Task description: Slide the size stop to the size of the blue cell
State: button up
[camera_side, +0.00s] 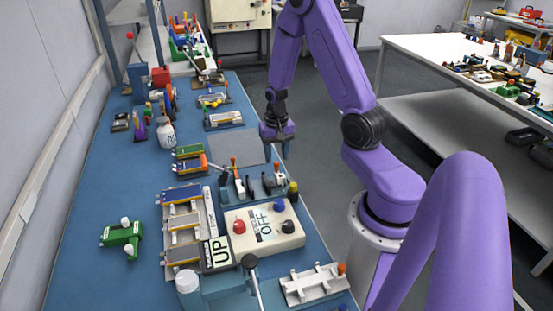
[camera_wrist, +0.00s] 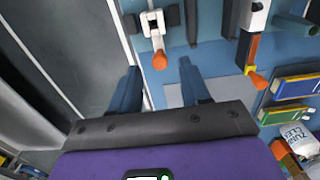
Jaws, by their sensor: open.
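My gripper (camera_side: 277,140) hangs over the table's right edge beside the grey mat, empty. In the wrist view my gripper (camera_wrist: 159,72) has its two fingers wide apart with nothing between them. A pale fixture with an orange knob (camera_side: 314,284) stands at the front; I cannot tell whether this is the size stop. In the wrist view, a white clamp with an orange tip (camera_wrist: 153,30) is just beyond the fingertips.
A box with red, blue and black knobs (camera_side: 263,229) stands beside the rack. Lever clamps (camera_side: 237,187) stand behind it. A green part (camera_side: 122,237) is at the left and a white bottle (camera_side: 166,134) farther back. The grey mat (camera_side: 238,146) is bare.

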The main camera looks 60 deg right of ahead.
jog(key=shift+f, duration=1.15)
grip_shut()
jog(key=shift+s+d, duration=0.9)
jog(key=shift+d, duration=0.05)
grip_release()
jog(key=shift+r, duration=0.1)
